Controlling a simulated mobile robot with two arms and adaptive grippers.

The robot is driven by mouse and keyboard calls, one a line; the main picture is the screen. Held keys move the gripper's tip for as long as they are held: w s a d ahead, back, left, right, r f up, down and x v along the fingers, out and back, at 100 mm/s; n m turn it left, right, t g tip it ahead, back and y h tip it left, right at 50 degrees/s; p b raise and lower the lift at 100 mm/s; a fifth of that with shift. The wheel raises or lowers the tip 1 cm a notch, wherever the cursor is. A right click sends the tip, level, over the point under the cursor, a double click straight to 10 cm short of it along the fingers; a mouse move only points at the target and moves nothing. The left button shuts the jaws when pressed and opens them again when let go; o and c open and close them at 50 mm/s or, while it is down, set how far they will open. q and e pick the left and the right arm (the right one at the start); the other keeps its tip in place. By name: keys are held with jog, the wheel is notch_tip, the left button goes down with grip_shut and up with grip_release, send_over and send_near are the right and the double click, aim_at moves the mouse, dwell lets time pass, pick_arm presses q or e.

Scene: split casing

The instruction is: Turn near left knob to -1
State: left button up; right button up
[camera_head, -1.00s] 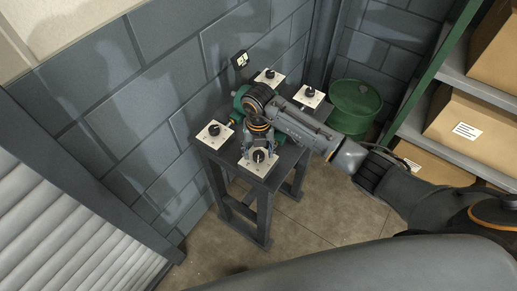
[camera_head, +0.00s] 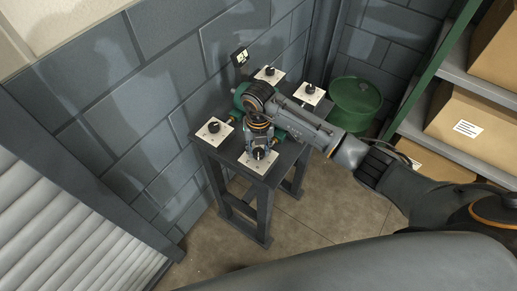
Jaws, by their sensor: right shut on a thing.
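A dark table (camera_head: 260,181) by the wall carries white square plates, each with a black knob. The front knob (camera_head: 258,154) is on the plate lowest in the picture. My right gripper (camera_head: 260,148) reaches down over it and is shut on it, hiding part of the knob. The other knobs are the left one (camera_head: 214,127), the far one (camera_head: 269,71) and the right one (camera_head: 309,89); all stand clear of my gripper. The knobs' markings are too small to read. My left gripper is not in view.
My right arm spans the table's middle and right side. A green drum (camera_head: 356,105) stands behind the table. A shelf with cardboard boxes (camera_head: 467,128) is at the right. A grey block wall (camera_head: 130,110) rises behind the table. The floor in front is clear.

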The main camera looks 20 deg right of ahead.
aim_at(258, 151)
jog(key=n+b, duration=0.2)
jog(key=b, duration=0.1)
jog(key=n+b, duration=0.2)
jog(key=n, duration=0.1)
jog(key=n+b, duration=0.3)
jog(key=shift+w+f+b, duration=0.1)
jog(key=shift+f+b, duration=0.15)
jog(key=shift+b, duration=0.05)
jog(key=shift+r+n+b, duration=0.25)
jog(key=shift+n+b, duration=1.3)
jog(key=shift+n, duration=0.05)
jog(key=o, duration=1.1)
jog(key=shift+o, duration=0.2)
jog(key=shift+r, duration=0.1)
notch_tip(258, 151, up, 12)
